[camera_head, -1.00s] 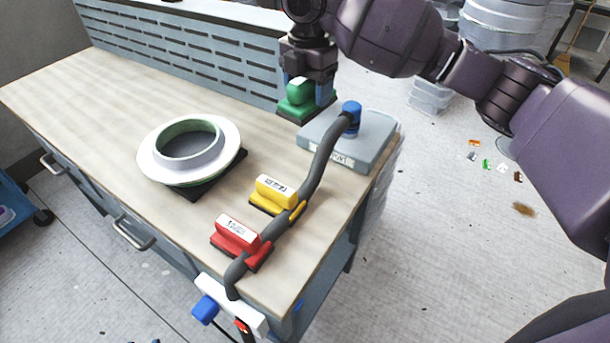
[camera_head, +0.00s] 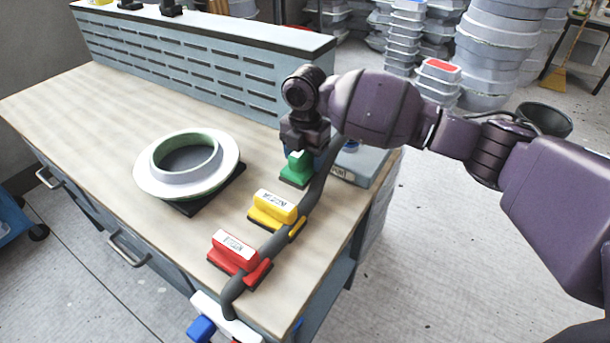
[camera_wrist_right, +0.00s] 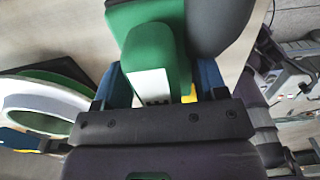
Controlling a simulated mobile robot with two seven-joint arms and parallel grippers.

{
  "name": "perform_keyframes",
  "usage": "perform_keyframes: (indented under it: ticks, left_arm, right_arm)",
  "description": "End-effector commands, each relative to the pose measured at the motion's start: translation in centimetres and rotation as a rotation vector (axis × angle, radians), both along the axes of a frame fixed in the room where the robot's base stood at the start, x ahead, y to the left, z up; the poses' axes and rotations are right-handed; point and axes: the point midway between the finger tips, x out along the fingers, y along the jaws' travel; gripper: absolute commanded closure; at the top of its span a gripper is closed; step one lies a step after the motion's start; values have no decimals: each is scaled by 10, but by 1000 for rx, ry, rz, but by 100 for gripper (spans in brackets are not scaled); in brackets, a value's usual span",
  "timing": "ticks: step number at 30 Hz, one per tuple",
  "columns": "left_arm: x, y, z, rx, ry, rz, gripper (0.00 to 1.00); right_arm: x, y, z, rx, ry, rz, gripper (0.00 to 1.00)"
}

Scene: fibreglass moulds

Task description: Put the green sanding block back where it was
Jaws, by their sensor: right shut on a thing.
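The green sanding block (camera_head: 297,169) is in my right gripper (camera_head: 303,160), which is shut on it. In the head view the block is low, at or just above the bench top, behind the yellow sanding block (camera_head: 273,209) and red sanding block (camera_head: 233,252). I cannot tell whether it touches the wood. In the right wrist view the green block (camera_wrist_right: 157,60) sits between the blue fingers, close beside the dark grey hose (camera_wrist_right: 218,25). My left gripper is not in view.
The grey hose (camera_head: 312,195) runs along the right of the blocks. A grey box (camera_head: 368,165) stands at the bench's right edge, partly hidden by my arm. A white ring mould (camera_head: 147,178) lies left on a dark pad. The bench (camera_head: 90,115) is clear at far left.

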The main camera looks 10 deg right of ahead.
Motion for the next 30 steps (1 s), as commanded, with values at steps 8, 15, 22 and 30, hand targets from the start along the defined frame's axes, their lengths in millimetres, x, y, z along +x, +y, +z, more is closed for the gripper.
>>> perform_keyframes:
  ticks: [8, 15, 22, 30]
  left_arm:
    - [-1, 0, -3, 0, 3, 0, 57]
    - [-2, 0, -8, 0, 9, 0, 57]
    - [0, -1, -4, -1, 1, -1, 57]
    - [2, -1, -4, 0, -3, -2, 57]
  right_arm:
    - [0, 0, -21, -1, 3, -2, 57]
    - [0, 0, -57, 0, 1, -1, 57]
    - [0, 0, -60, 0, -1, 0, 57]
    - [0, 0, -63, 0, 0, -1, 27]
